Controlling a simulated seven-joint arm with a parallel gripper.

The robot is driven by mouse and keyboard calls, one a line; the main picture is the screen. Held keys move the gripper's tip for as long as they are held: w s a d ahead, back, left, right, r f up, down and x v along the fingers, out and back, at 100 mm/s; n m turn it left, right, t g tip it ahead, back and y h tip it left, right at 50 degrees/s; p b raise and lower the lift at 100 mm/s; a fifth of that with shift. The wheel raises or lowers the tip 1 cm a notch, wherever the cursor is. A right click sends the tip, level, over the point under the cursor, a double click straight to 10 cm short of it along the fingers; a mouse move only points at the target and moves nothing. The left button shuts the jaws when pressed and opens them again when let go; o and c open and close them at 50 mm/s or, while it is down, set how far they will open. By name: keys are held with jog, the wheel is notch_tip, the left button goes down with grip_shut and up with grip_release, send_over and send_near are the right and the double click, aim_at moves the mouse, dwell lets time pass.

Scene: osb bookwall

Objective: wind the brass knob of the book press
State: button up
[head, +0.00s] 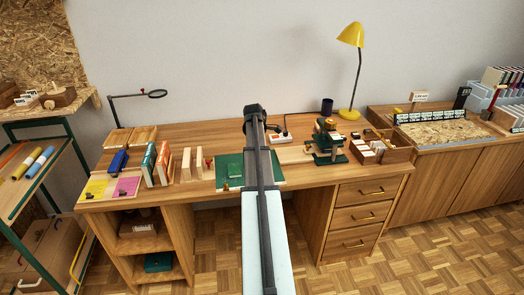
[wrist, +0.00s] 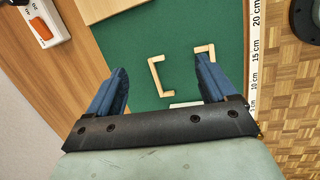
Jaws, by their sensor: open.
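The book press (head: 328,148) stands on the right half of the desk in the head view, green with brass-coloured parts at its top. The brass knob is too small there to make out clearly. The press does not show in the wrist view. My gripper (wrist: 160,65) is open and empty, its two blue fingers spread above the green cutting mat (wrist: 185,85). In the head view my arm covers the middle of the mat and hides the gripper, to the left of the press.
A power strip (head: 280,138), yellow lamp (head: 350,36) and dark cup (head: 327,106) stand behind. A wooden box of cards (head: 383,150) is right of the press. Upright books (head: 149,165) stand left.

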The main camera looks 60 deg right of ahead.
aim_at(334, 123)
jog(key=shift+s, duration=0.1)
jog(key=s+d+g+h, duration=0.1)
jog(key=s+d, duration=0.1)
jog(key=d, duration=0.1)
jog(key=s+d+g+h, duration=0.2)
jog(key=s+d, duration=0.1)
jog(key=d, duration=0.1)
jog(key=s+d+g+h, duration=0.1)
jog(key=s+d+g, duration=0.1)
jog(key=s+d, duration=0.1)
jog(key=shift+d+h, duration=0.15)
jog(key=shift+h, duration=0.15)
jog(key=s+d+r+n+g+h, duration=0.1)
jog(key=s+d+r+h, duration=0.1)
jog(key=s+d, duration=0.2)
jog(key=s+d+r+n+g+h, duration=0.1)
jog(key=s+d+r+g+h, duration=0.1)
jog(key=d, duration=0.6)
jog(key=s+d+r+n+g+h, duration=0.1)
jog(key=s+d+r+g+h, duration=0.1)
jog(key=s+d, duration=0.3)
jog(key=shift+s+d+h, duration=0.2)
jog(key=shift+d+h, duration=0.05)
jog(key=shift+d, duration=0.25)
jog(key=shift+s+d+h, duration=0.15)
jog(key=shift+d+h, duration=0.1)
jog(key=shift+d, duration=0.25)
jog(key=shift+c, duration=0.4)
jog(key=c, duration=0.9)
jog(key=shift+g, duration=0.4)
